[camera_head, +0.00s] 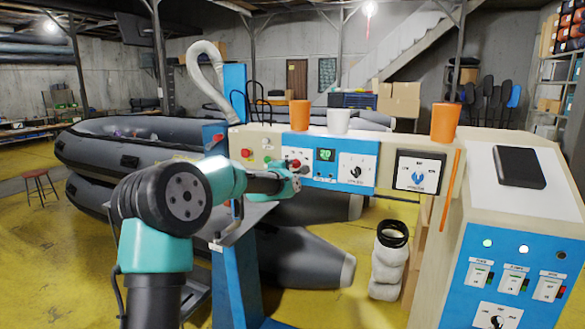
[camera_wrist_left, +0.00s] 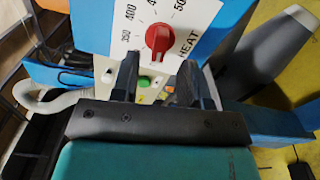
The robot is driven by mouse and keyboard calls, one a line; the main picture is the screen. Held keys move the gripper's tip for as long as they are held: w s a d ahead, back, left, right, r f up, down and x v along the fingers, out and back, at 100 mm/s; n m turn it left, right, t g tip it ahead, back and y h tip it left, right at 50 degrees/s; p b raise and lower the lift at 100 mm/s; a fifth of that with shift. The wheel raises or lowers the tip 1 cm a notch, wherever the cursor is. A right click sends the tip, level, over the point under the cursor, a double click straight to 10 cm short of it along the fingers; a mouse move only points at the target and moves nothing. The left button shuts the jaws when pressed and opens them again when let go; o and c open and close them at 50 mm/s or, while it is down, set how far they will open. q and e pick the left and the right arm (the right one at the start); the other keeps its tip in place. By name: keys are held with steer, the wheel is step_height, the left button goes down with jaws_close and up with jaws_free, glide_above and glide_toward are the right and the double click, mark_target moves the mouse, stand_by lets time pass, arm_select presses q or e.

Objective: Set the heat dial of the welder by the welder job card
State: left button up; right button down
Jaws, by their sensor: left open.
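The welder's long panel (camera_head: 344,175) runs across the middle of the head view. The heat dial (camera_wrist_left: 158,38) is a red knob on a white scale marked HEAT, with 350, 400 and 500 readable. Its exact setting is not clear. My left gripper (camera_head: 293,172) is at the panel's left part; the dial is partly hidden by it there. In the left wrist view the open fingers (camera_wrist_left: 159,68) stand on either side just short of the knob, with a gap around it. I cannot pick out a job card. My right gripper is out of view.
Orange cups (camera_head: 300,115) and a white cup (camera_head: 338,121) stand on the panel top. A cabinet (camera_head: 519,190) with switches stands at right. A blue post (camera_head: 236,250) is below.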

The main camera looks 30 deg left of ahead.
mark_target(294, 166)
arm_select(q)
steer(key=shift+w+a, duration=0.2)
steer(key=shift+w, duration=1.6)
jaws_close()
